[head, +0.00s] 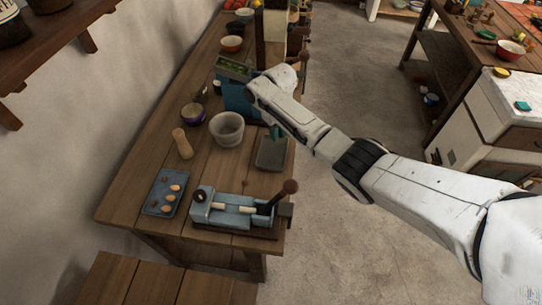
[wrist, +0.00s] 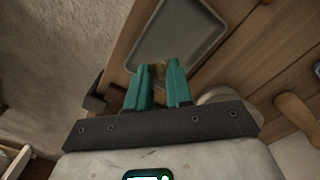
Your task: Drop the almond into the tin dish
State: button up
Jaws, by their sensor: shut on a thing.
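My gripper (wrist: 157,78) has teal fingers shut on a small brown thing, the almond (wrist: 158,71), which shows between the fingertips in the wrist view. In the head view the fingertips (head: 277,132) are over the far side of the tin dish, and the almond cannot be made out there. The tin dish (head: 271,162) is a shallow grey square tray near the table's right edge. It also shows in the wrist view (wrist: 190,28), just beyond the fingertips. No almond can be made out in the visible part of the dish.
A blue tray (head: 154,205) with several nuts lies at the table's left. A grey bowl (head: 227,130), a wooden pestle-like piece (head: 182,144) and a purple bowl (head: 193,114) stand left of the dish. A blue lever device (head: 236,216) stands in front; a teal box (head: 233,98) behind.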

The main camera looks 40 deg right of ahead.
jog(key=b, duration=0.4)
send_over(278, 153)
jog(key=shift+w+f, duration=0.15)
jog(key=shift+f, duration=2.45)
jog(key=o, duration=0.8)
notch_tip(278, 153, up, 11)
jog(key=shift+f+b, duration=0.1)
jog(key=shift+b, duration=0.25)
